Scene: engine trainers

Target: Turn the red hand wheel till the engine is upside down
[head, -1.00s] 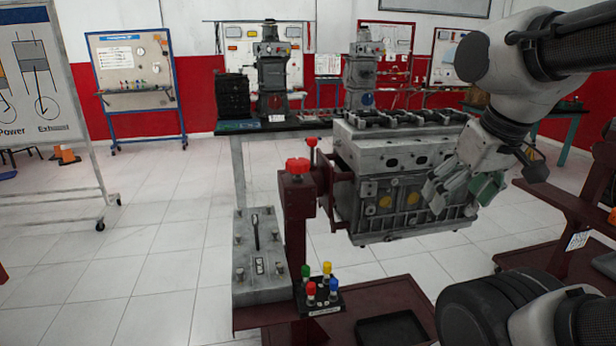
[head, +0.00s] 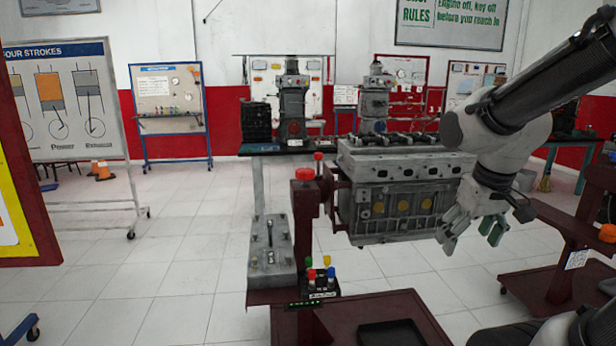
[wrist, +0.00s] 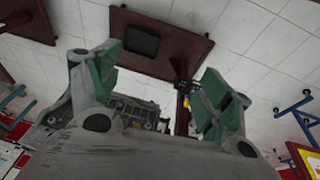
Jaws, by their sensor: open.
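The grey engine block (head: 395,205) hangs on a dark red stand (head: 306,225), its valve-gear side up. In the head view a red knob (head: 305,174) tops the stand's post, and a smaller red knob (head: 318,156) stands just behind it. I cannot tell for certain which of these belongs to the red hand wheel. My gripper (head: 475,228) is open and empty, in front of the engine's right end in the picture. In the wrist view my gripper's green-padded fingers (wrist: 160,95) are spread wide, with the engine (wrist: 130,113) partly hidden behind them.
A grey box with a lever (head: 272,250) and a holder with coloured knobs (head: 320,283) sit on the stand's left side. A black tray (head: 391,334) lies on the red base. Another red stand (head: 560,235) is at the right. White floor is open at the left.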

